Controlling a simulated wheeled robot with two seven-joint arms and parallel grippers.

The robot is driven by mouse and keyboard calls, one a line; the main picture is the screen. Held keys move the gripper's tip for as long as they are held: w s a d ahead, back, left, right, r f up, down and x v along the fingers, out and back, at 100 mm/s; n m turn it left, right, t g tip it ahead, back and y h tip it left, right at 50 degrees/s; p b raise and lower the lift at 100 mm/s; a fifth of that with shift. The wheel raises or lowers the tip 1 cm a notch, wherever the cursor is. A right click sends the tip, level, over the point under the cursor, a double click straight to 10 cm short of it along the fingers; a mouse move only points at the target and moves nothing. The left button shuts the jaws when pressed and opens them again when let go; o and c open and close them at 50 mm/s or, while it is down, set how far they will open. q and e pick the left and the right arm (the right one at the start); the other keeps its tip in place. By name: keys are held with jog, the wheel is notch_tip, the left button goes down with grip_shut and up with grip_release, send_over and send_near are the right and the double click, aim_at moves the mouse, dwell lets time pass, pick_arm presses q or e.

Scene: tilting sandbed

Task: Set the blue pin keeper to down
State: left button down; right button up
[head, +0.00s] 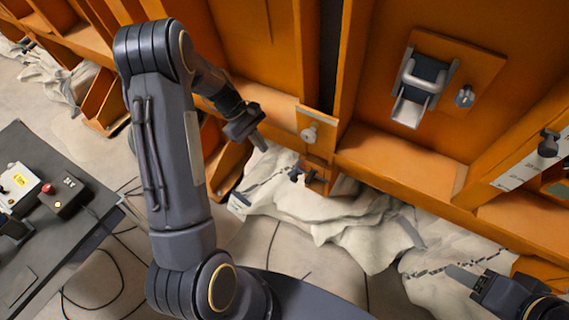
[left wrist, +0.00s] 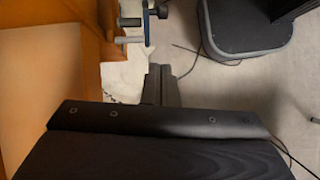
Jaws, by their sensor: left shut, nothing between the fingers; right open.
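A small blue bracket (left wrist: 130,22) with a pale pin and a dark round knob (left wrist: 163,12) shows at the top of the left wrist view, beside an orange panel. It looks like the blue pin keeper; its setting cannot be read. In the head view a small dark blue part (head: 296,174) sits low on the orange frame, probably the same thing. My left gripper (head: 262,147) is shut and empty, up and left of that part and apart from it. Its fingertips (left wrist: 160,70) show below the bracket in the left wrist view. My right gripper (head: 468,270) is open at lower right.
Pale crumpled sheeting (head: 330,220) lies below. A dark table (head: 30,280) with control boxes stands left. Cables cross the floor.

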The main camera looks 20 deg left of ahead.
aim_at(293, 177)
pick_arm(q)
jog(key=d+f+p, duration=0.2)
jog(key=d+f, duration=0.5)
jog(key=shift+s+d, duration=0.35)
jog(key=shift+d, duration=0.1)
